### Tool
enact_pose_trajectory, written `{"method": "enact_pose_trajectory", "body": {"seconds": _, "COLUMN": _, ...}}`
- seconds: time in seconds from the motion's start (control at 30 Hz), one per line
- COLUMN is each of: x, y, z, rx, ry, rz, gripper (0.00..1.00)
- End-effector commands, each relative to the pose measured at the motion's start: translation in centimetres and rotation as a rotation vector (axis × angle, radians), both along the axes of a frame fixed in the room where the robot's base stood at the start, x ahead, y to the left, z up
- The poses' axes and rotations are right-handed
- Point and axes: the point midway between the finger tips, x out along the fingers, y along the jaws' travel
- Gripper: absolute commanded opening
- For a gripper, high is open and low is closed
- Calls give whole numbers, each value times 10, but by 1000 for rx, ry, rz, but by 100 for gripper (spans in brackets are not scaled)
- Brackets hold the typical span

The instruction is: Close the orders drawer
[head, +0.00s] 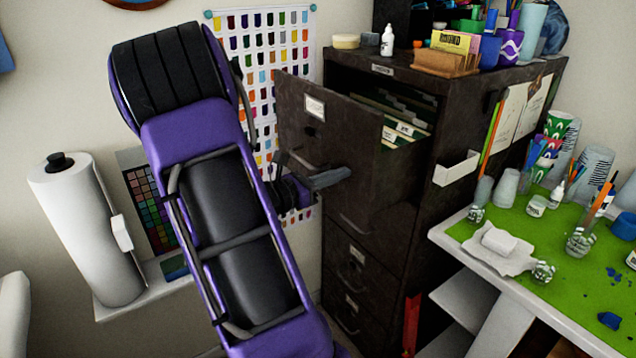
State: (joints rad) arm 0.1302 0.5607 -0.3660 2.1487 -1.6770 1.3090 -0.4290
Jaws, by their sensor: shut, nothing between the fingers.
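The orders drawer (330,122) is the upper drawer of a dark brown metal filing cabinet (475,120). It is pulled well out, with hanging files (398,125) showing inside. A pale label (314,107) is on its front; I cannot read it clearly. My gripper (345,174) is shut and empty at the lower part of the drawer front, near its handle. I cannot tell whether it touches the drawer. My purple and black arm fills the left middle of the view and reaches to the drawer from the left.
Lower drawers (357,265) look shut. Bottles, pens and a card holder (445,62) stand on the cabinet top. A table with a green mat (585,262), cups and jars is at right. A paper towel roll (90,230) stands on a shelf at left.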

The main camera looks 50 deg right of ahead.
Motion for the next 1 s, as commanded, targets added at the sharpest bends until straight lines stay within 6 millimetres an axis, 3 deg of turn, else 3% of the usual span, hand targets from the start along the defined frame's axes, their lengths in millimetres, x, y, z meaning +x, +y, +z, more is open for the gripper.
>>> {"method": "enact_pose_trajectory", "body": {"seconds": 0.6, "x": -36, "y": -145, "z": -2, "rx": -2, "ry": 1, "rz": -4, "gripper": 0}}
{"method": "enact_pose_trajectory", "body": {"seconds": 0.8, "x": -42, "y": -173, "z": -1, "rx": -1, "ry": 1, "rz": -2, "gripper": 0}}
{"method": "enact_pose_trajectory", "body": {"seconds": 1.0, "x": -44, "y": -187, "z": 0, "rx": 0, "ry": 0, "rz": -1, "gripper": 0}}
